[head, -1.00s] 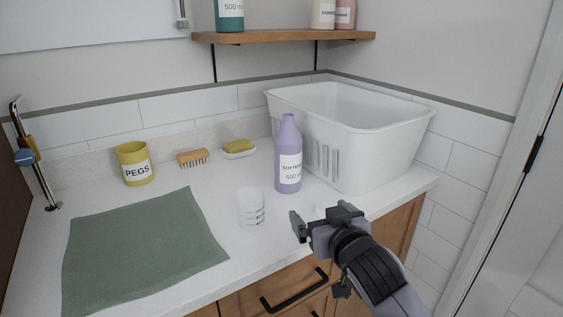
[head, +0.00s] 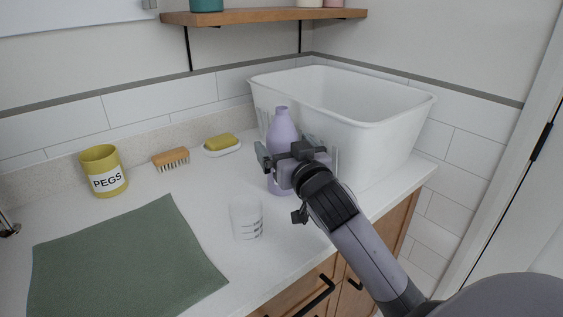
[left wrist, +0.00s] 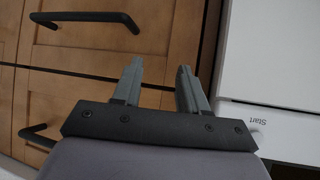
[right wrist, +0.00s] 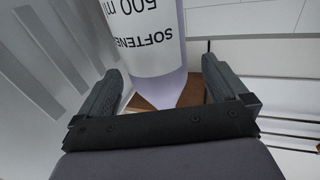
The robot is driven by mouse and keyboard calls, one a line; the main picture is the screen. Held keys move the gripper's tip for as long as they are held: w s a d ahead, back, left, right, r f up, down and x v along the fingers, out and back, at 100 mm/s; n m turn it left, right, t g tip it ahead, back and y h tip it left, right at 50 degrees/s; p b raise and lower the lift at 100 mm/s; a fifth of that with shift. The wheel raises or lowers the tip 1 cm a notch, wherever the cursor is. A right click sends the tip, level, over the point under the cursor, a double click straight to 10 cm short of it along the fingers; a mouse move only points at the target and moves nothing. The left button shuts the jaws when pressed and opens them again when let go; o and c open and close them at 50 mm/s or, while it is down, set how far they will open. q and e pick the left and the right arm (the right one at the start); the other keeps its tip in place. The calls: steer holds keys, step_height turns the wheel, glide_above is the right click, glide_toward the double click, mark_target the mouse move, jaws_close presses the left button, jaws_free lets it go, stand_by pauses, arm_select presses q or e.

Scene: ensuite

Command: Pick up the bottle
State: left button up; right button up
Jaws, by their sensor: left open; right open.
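The lavender softener bottle (head: 282,131) stands upright on the white counter, just in front of the white basket. My right gripper (head: 285,160) is in front of it and hides the bottle's label and middle in the head view. In the right wrist view the bottle (right wrist: 158,88) stands between the two open fingers (right wrist: 165,95), with clear gaps at both sides. My left gripper (left wrist: 159,85) is open and empty, in front of wooden drawers. It does not show in the head view.
A white basket (head: 392,119) stands right behind the bottle. A clear measuring cup (head: 246,218) stands in front, left of my right arm. A green cloth (head: 120,262), yellow pegs pot (head: 103,171), brush (head: 171,159) and soap dish (head: 221,147) lie further left. A shelf (head: 262,16) hangs above.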

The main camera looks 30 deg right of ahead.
steer(key=shift+x, duration=2.1)
steer(key=shift+d, duration=0.15)
steer(key=c, duration=1.8)
step_height(320, 180, up, 20)
steer(key=p, duration=0.2)
steer(key=shift+p, duration=0.35)
steer(key=shift+s, duration=0.15)
